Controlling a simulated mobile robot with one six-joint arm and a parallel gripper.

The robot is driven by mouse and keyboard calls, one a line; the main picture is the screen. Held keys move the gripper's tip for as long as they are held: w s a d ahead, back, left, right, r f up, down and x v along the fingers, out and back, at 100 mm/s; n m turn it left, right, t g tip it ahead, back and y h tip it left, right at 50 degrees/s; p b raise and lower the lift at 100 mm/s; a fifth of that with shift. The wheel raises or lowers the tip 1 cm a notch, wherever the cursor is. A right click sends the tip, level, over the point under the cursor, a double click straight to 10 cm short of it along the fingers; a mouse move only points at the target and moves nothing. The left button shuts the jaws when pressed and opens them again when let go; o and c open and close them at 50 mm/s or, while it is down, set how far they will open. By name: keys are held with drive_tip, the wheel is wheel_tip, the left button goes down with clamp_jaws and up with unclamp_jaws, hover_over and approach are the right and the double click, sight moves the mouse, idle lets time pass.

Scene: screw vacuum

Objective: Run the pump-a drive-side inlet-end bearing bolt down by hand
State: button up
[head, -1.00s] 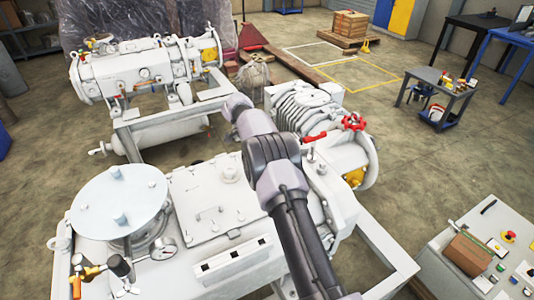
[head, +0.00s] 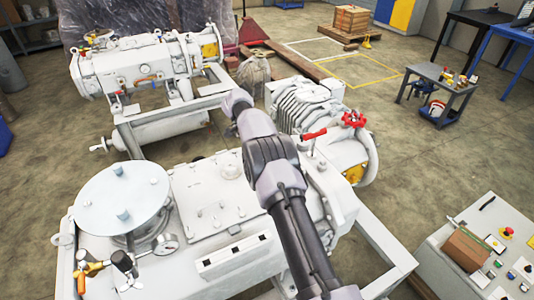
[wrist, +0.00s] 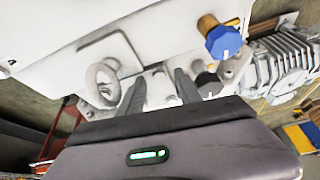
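A large white pump (head: 200,215) with a round lid fills the front of the head view. My arm reaches across it, and my gripper is hidden there behind the arm. In the wrist view my gripper (wrist: 160,76) has its two grey fingers apart, on either side of a pale part with small bolt-like shapes (wrist: 160,88). I cannot tell whether a finger touches it. The bearing bolt itself cannot be told apart with certainty.
In the wrist view a lifting ring (wrist: 103,84) is left of the fingers, with a dark knob (wrist: 208,84) and a blue knob (wrist: 223,42) at right. A second white pump (head: 145,68) stands behind. A control box (head: 490,245) is at right.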

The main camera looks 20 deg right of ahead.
drive_tip(key=p+v, duration=0.6)
drive_tip(key=v, duration=1.1)
drive_tip(key=shift+r+p, duration=0.15)
drive_tip(key=shift+p, duration=0.25)
drive_tip(key=shift+a, duration=0.1)
